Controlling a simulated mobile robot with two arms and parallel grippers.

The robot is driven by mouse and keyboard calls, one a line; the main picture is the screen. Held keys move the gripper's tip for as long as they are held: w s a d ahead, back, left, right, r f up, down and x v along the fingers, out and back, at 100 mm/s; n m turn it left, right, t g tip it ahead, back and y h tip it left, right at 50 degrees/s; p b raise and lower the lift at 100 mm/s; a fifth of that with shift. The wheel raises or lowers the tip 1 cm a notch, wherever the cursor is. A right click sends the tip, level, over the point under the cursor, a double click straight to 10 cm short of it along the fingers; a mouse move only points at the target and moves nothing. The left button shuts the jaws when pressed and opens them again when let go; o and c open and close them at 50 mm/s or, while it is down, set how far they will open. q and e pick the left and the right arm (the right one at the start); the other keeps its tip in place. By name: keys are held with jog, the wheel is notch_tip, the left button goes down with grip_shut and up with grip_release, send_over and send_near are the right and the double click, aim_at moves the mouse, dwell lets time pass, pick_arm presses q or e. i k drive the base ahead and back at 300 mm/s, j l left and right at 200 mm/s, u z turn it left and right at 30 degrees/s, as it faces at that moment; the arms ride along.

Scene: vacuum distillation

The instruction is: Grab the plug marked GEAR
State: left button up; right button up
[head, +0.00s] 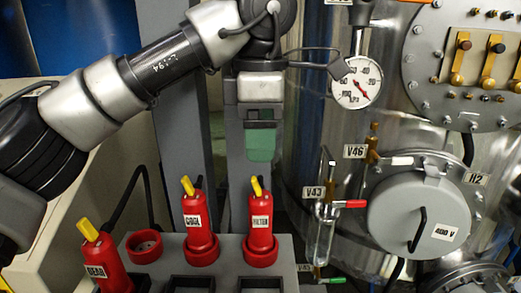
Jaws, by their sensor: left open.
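The red plug marked GEAR (109,272) is at the lower left, with a yellow handle on top and a white label. It looks tilted to the left, and the frame's bottom edge cuts it off. My left gripper (261,149) is open and empty at upper centre, pointing down with greenish fingers. It is well above and to the right of the GEAR plug, above the right-hand red plug. My right gripper is not in view.
Two similar red plugs, one marked COOL (201,245), the other with a hard-to-read label (261,240), stand in the grey panel (225,263). An empty red socket (144,246) is beside the GEAR plug. A steel vessel (308,130) with gauge (356,84) and valves fills the right.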

aim_at(103, 262)
jog(key=k, duration=1.5)
